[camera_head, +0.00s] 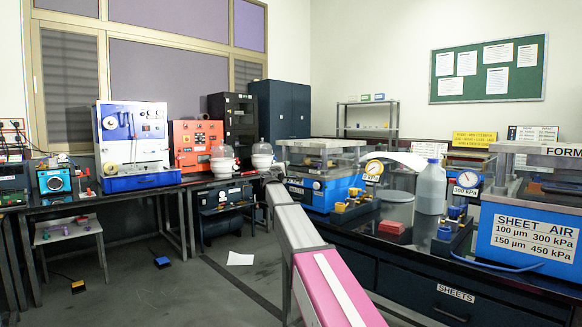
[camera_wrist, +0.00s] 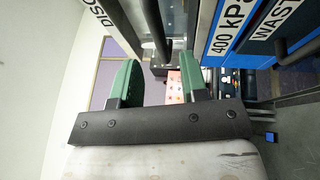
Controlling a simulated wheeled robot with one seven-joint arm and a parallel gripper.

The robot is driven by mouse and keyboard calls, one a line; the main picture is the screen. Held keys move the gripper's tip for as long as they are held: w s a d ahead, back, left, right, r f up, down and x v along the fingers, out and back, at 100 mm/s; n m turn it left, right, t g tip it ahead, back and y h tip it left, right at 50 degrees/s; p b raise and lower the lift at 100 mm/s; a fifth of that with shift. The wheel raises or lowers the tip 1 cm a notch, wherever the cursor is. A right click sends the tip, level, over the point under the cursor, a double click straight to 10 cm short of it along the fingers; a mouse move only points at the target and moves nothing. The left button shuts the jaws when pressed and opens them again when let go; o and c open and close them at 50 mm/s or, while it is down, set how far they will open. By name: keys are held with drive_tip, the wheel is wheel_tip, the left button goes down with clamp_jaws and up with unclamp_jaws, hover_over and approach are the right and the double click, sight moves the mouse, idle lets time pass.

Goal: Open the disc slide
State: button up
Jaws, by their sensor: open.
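The disc slide is not clearly identifiable. A dark rounded bar (camera_wrist: 154,28) comes down from the top edge. Its lower end shows in line with the gap between the fingers, and I cannot tell whether it is level with them. My gripper (camera_wrist: 157,72) is open, its two green fingers apart and nothing visibly clamped. In the head view my arm reaches toward the blue machine with a clear cover (camera_head: 318,192), and the fingers cannot be made out.
In the wrist view a blue panel labelled "400 kPa" (camera_wrist: 232,25) and a dark handle (camera_wrist: 298,50) lie to the right. In the head view a valve block (camera_head: 352,208), a red block (camera_head: 392,227) and a bottle (camera_head: 431,190) crowd the bench. The floor at left has open room.

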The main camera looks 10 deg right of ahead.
sight(291, 165)
drive_tip(key=x, duration=0.6)
drive_tip(key=shift+w+d, duration=0.1)
drive_tip(key=shift+w, duration=0.15)
drive_tip(key=shift+s, duration=0.1)
clamp_jaws()
